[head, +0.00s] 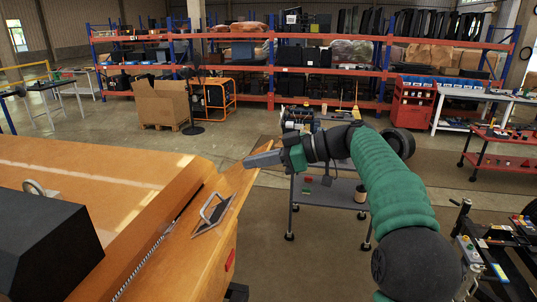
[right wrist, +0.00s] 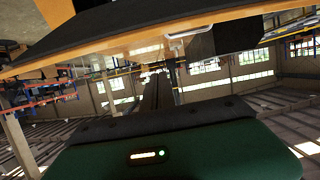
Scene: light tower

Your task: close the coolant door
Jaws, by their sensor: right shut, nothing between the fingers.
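The orange light tower body (head: 95,170) fills the lower left of the head view. Along its right side is an orange panel edge (head: 232,190), beside a silver handle (head: 214,209) on a dark plate. I cannot tell for certain which panel is the coolant door or how far it stands open. My right gripper (head: 262,158) is shut and empty, pointing left just above the far end of that edge; contact is unclear. In the right wrist view, an orange-edged panel (right wrist: 120,52) and a silver handle (right wrist: 188,37) show above my green wrist. My left gripper is out of view.
A black box (head: 40,245) is at the lower left. A grey cart (head: 330,192) stands beyond my right arm. A cardboard box (head: 160,103), fan (head: 192,100) and shelves (head: 270,62) are behind. Floor is open between the tower and the shelves.

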